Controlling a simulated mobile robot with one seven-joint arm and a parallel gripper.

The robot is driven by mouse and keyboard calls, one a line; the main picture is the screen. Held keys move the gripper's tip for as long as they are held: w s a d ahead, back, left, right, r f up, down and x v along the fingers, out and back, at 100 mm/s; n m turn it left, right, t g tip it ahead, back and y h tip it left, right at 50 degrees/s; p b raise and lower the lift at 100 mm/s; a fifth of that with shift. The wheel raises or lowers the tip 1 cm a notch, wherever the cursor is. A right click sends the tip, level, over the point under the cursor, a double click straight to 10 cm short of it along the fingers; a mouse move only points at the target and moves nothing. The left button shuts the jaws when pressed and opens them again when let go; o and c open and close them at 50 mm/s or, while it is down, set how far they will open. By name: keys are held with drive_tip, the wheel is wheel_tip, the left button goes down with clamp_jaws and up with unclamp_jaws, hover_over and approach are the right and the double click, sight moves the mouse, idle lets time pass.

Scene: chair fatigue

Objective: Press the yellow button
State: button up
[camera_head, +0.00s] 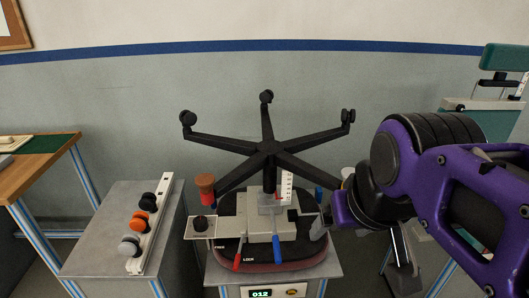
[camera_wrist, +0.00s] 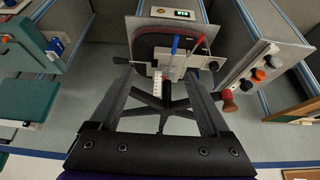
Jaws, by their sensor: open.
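The yellow button (camera_head: 292,292) is a small spot on the front panel of the grey test bench, right of a green-lit display (camera_head: 261,293) reading 012, at the bottom edge of the head view. In the upside-down wrist view the button (camera_wrist: 160,11) is at the top, beside the display (camera_wrist: 183,13). My gripper (camera_head: 321,224) is at the bench's right side, above and behind the button and apart from it. Its two fingers (camera_wrist: 160,80) are spread and empty in the wrist view. The button's face is small and seen at a slant.
An upturned black five-arm chair base (camera_head: 268,148) stands on the bench fixture, close to my gripper. A grey cabinet (camera_head: 120,220) with several knobs stands left. A wooden table (camera_head: 40,170) is further left.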

clamp_jaws()
idle(1.4)
